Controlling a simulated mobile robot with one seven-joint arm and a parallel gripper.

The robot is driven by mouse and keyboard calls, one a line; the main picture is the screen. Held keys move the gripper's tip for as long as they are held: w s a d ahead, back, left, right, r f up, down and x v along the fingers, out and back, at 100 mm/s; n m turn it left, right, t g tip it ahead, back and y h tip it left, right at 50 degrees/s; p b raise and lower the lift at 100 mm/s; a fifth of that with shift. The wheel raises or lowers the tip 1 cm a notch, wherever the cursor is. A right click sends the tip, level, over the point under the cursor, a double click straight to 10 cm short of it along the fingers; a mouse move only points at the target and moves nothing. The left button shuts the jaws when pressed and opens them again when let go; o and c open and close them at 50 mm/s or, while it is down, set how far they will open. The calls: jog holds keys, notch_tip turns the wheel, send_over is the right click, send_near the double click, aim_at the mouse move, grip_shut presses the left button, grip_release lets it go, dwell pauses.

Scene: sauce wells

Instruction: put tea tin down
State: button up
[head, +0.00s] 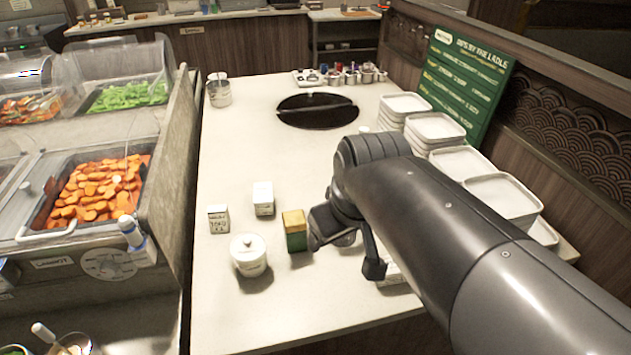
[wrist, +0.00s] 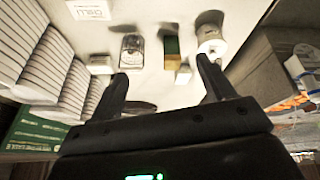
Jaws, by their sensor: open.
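A green tin with a yellow top (head: 295,232), which I take for the tea tin though I cannot read a label, stands upright on the pale counter (head: 225,310). It also shows in the wrist view (wrist: 172,50), beyond the space between my fingertips. My gripper (head: 345,245) is open, just right of the tin in the head view. In the wrist view the fingers (wrist: 162,72) are spread, with nothing held between them. I cannot tell whether a finger touches the tin.
A white lidded jar (head: 249,257) and small white boxes (head: 263,199) (head: 219,219) stand left of the tin. A clear-topped container (wrist: 132,50) and a CHILLI box (wrist: 88,10) are close by. Plate stacks (head: 500,195) line the right.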

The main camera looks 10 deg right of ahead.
jog(key=s+m, duration=0.2)
jog(key=s+t, duration=0.1)
jog(key=shift+s+d+f+m, duration=0.25)
jog(key=shift+s+d+m, duration=0.05)
jog(key=shift+s+m, duration=0.1)
